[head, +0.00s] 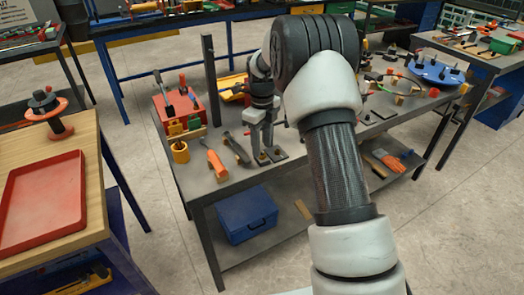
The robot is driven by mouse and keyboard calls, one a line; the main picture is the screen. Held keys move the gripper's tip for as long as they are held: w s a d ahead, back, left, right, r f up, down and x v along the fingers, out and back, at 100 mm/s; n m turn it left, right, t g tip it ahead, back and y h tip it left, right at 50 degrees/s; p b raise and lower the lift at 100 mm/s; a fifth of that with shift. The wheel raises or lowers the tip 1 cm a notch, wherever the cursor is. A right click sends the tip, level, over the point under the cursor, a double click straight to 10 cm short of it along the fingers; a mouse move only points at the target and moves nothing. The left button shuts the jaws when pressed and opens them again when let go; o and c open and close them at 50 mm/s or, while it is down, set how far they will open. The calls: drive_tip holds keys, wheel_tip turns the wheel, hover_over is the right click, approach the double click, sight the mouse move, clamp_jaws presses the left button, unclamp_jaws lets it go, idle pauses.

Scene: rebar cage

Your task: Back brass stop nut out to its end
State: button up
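My gripper (262,148) points down over the near part of the grey workbench, low over dark flat plates (280,157). Small brass-coloured pieces show at the plates, close to my fingertips. One of them may be the brass stop nut, but they are too small to tell apart. My fingers seem to stand a little apart. I cannot tell whether they touch or hold anything. My own arm crosses the middle of the view and hides part of the bench behind it.
An orange-handled tool (217,166), a dark hammer-like tool (237,149) and a yellow cup (180,151) are left of my gripper. A dark post (210,80) stands behind. A blue box (246,213) lies on the lower shelf. A red tray (42,203) sits on the left table.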

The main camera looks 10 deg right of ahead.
sight(262, 155)
drive_tip(key=shift+f, duration=1.1)
clamp_jaws()
drive_tip(key=shift+n, duration=0.4)
